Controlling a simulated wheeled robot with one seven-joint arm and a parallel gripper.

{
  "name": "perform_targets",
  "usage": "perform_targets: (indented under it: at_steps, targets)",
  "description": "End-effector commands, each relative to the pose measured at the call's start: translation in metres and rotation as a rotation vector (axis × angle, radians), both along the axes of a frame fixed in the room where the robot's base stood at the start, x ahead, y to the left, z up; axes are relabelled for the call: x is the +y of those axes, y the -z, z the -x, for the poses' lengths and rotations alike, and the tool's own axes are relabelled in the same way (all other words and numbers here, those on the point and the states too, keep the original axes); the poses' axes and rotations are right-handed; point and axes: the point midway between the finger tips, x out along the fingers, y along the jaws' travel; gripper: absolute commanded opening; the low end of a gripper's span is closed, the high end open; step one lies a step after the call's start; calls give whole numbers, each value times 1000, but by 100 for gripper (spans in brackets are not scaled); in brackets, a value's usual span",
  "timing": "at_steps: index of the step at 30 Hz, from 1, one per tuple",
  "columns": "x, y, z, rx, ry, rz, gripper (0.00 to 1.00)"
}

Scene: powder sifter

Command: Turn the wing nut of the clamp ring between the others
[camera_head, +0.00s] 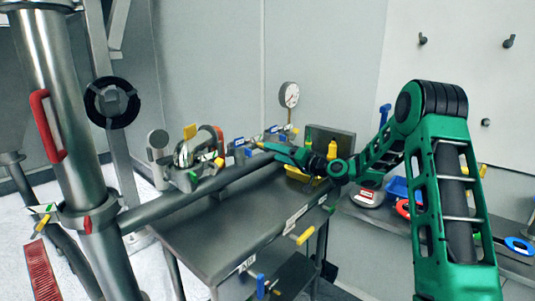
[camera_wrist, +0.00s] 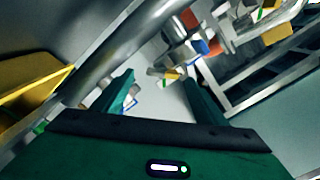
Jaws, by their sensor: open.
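A steel pipe (camera_head: 165,207) runs from the column at left toward my gripper, with several small clamp-like fittings along it. One fitting with blue parts (camera_head: 239,148) sits near the middle of the row. Another (camera_head: 190,178) is farther left, by the valve. I cannot make out which part is the wing nut of the middle clamp ring. My gripper (camera_head: 268,147) is at the far end of the pipe, beside it. In the wrist view my gripper (camera_wrist: 157,82) is open and empty, and a small metal fitting with yellow (camera_wrist: 171,75) shows beyond the fingers. The pipe crosses above the left finger.
A pressure gauge (camera_head: 289,95) stands behind the pipe. A grey metal table (camera_head: 215,240) lies under it. A yellow tray (camera_head: 300,174) sits below my wrist.

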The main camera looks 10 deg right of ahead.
Motion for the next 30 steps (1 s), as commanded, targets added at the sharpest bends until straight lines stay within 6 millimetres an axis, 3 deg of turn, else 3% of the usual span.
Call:
perform_targets:
  at_steps: [9,30]
  targets:
    - [-26,1,35,3,-1,0,66]
    - [-23,3,48,28,-17,58,66]
